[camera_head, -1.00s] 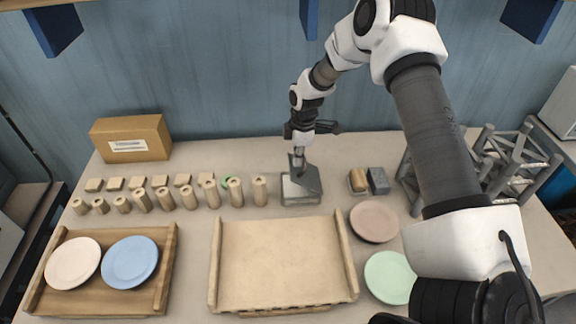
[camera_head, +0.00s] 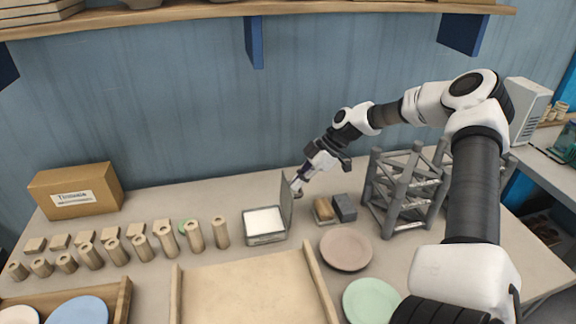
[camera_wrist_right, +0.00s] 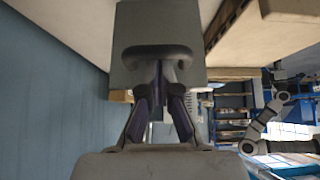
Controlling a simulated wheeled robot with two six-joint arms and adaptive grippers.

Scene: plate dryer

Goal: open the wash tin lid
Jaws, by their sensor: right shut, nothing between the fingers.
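The wash tin (camera_head: 264,238) is a small grey box on the table with a white inside showing. Its grey lid (camera_head: 287,200) stands open, about upright, along the tin's right side. My right gripper (camera_head: 298,186) is shut and empty, just right of the lid, with its tips close to the lid's outer face. In the right wrist view the shut fingers (camera_wrist_right: 158,72) point at the lid (camera_wrist_right: 135,22), a flat grey panel. I cannot tell whether they touch it. My left gripper is not in view.
A sponge (camera_head: 324,209) and a grey block (camera_head: 344,207) sit right of the tin. A grey rack (camera_head: 400,190) stands further right. Several wooden pegs (camera_head: 193,235) stand left. A pink plate (camera_head: 345,250) and a wooden tray (camera_head: 250,290) lie in front.

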